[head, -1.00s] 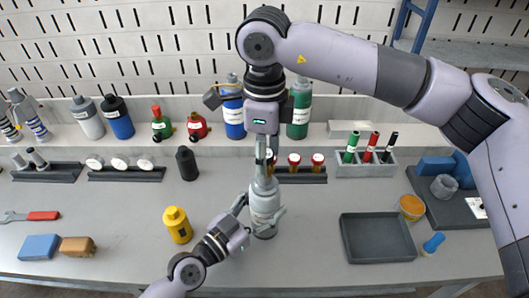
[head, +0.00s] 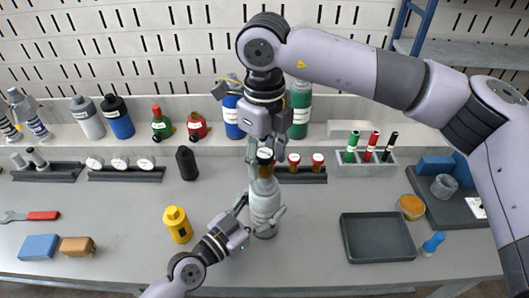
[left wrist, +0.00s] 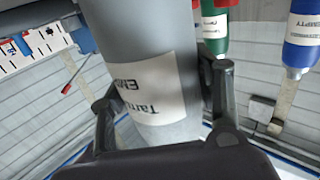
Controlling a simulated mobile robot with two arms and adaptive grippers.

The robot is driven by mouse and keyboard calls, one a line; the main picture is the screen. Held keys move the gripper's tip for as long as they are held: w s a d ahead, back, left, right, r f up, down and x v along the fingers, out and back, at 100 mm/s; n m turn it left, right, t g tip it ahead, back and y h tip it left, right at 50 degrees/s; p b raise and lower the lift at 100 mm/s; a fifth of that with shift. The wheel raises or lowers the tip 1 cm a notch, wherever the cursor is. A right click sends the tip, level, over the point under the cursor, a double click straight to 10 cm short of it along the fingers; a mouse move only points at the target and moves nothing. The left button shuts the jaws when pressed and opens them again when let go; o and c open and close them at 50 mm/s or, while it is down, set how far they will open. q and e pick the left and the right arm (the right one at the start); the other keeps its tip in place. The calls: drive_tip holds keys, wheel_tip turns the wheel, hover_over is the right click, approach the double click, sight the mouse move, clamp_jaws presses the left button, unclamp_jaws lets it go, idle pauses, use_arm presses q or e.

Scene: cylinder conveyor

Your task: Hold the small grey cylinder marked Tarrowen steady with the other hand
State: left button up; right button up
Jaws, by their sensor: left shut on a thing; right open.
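The small grey cylinder (head: 264,198) stands upright at the middle of the bench, with a narrower neck and a white label. In the left wrist view the cylinder (left wrist: 135,60) fills the middle; its upside-down label reads "Tarro…" and "EM…", partly cut by the curve. My left gripper (head: 262,212) is shut around its lower body, a finger on each side (left wrist: 165,105). My right gripper (head: 264,152) points down just above the cylinder's top, fingers apart with no object clearly held. Whether it touches the neck cannot be told.
A yellow bottle (head: 177,225) stands left of the cylinder, a black one (head: 187,163) farther back. Red-capped jars (head: 293,161) sit in a rack close behind. An empty dark tray (head: 378,239) lies right. Blue (head: 233,118) and green (head: 300,108) cylinders stand on the rear ledge.

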drive_tip(key=shift+f, duration=0.85)
drive_tip(key=shift+c, duration=0.6)
clamp_jaws()
drive_tip(key=n, duration=0.4)
drive_tip(key=shift+n, duration=1)
